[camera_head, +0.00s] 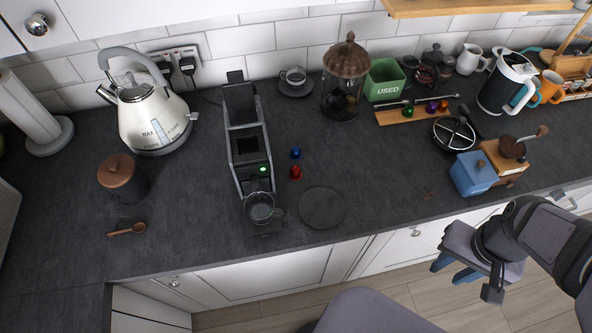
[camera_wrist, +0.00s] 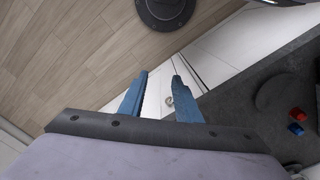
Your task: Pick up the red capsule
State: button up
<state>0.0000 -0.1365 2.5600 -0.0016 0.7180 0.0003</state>
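The red capsule (camera_head: 295,172) lies on the slate worktop just right of the coffee machine. A blue capsule (camera_head: 295,154) lies close behind it. In the wrist view the red capsule (camera_wrist: 298,114) and the blue capsule (camera_wrist: 296,129) show near the right edge, apart from my fingers. My gripper (camera_head: 457,269) is over the floor in front of the worktop, far to the right of the red capsule. Its two blue fingers (camera_wrist: 158,88) are apart with nothing between them.
The coffee machine (camera_head: 246,150) stands left of the capsules, with a glass cup (camera_head: 261,208) at its front. A round dark coaster (camera_head: 322,208) lies in front of the capsules. A blue-drawer grinder (camera_head: 474,174) stands near the right front edge.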

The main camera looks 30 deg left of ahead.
aim_at(297, 174)
jog(key=o, duration=0.3)
